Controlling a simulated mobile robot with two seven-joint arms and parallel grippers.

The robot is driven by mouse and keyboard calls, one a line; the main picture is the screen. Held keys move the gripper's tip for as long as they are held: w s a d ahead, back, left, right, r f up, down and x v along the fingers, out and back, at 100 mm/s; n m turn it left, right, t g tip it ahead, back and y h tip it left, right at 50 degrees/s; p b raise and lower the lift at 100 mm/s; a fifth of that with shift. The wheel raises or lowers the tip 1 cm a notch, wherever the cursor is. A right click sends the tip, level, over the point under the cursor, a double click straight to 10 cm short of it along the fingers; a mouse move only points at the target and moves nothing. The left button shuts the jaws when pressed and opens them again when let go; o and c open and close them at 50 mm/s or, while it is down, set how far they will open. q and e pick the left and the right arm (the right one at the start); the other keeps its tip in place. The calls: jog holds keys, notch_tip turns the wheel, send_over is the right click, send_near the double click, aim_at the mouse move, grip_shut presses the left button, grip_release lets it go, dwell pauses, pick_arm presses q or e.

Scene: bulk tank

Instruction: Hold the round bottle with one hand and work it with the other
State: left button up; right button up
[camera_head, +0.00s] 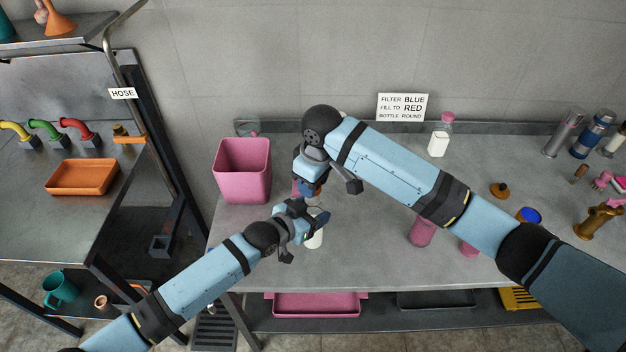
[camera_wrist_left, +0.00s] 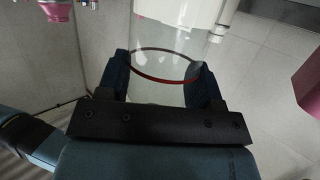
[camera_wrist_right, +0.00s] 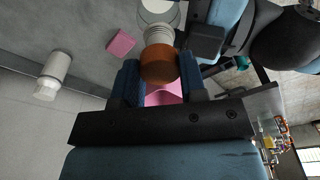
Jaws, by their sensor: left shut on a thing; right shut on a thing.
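The round bottle (camera_head: 315,238) shows as a small pale part beside my left gripper in the head view. In the left wrist view its clear wall (camera_wrist_left: 160,92) with a red ring lies between the fingers. My left gripper (camera_head: 318,217) is shut on the bottle. My right gripper (camera_head: 311,190) is just above it and shut on an orange-brown cap (camera_wrist_right: 159,64). In the right wrist view the ribbed pale neck (camera_wrist_right: 158,34) shows beyond the cap, in line with it. I cannot tell whether cap and neck touch. The arms hide most of the bottle in the head view.
A pink bin (camera_head: 243,170) stands left of my grippers on the grey bench. A pink-capped bottle (camera_head: 440,138) stands near the wall sign (camera_head: 403,107). A pink bottle (camera_head: 422,230) is partly behind my right arm. A blue round part (camera_head: 528,215) and brown stopper (camera_head: 501,190) lie right.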

jog(key=shift+f, duration=0.15)
jog(key=shift+f, duration=0.75)
jog(key=shift+f, duration=0.4)
